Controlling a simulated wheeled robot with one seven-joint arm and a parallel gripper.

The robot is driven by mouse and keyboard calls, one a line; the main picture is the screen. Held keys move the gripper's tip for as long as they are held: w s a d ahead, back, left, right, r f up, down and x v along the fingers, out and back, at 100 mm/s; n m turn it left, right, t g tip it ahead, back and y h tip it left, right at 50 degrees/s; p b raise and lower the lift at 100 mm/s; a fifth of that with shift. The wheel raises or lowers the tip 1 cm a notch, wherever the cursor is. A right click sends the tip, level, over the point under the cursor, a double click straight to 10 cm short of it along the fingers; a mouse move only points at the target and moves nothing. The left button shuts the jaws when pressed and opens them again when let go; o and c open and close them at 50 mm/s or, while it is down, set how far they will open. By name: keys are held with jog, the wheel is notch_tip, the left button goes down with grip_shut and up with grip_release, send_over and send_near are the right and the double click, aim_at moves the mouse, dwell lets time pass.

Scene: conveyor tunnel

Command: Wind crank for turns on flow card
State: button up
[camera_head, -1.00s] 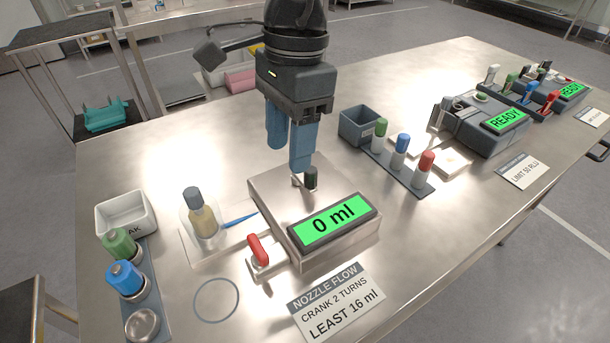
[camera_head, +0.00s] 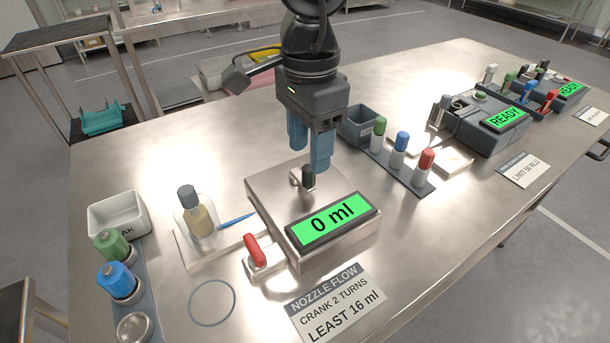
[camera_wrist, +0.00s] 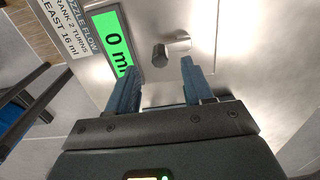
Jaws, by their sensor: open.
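The crank is a short metal arm with an upright dark knob (camera_head: 308,178) on top of a steel box (camera_head: 266,197). The knob shows in the wrist view (camera_wrist: 160,55), just beyond and between my fingertips. The box's green display (camera_head: 328,221) reads "0 ml". The flow card (camera_head: 335,303) in front reads "NOZZLE FLOW, CRANK 2 TURNS, LEAST 16 ml". My gripper (camera_head: 310,157) points down with blue fingers, open and empty, just above and behind the knob. I see no contact with it.
A red lever (camera_head: 254,250) stands at the box's front left. A bottle (camera_head: 198,215) on a tray and a blue pen are left of it. A rack of capped vials (camera_head: 400,165) and a grey bin (camera_head: 358,127) stand close on the right.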

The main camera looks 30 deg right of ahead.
aim_at(309, 185)
jog(key=shift+f, duration=0.1)
jog(key=shift+f+b, duration=2.7)
jog(key=shift+b, duration=0.3)
jog(key=shift+s+f+b, duration=0.1)
jog(key=shift+f+b, duration=0.2)
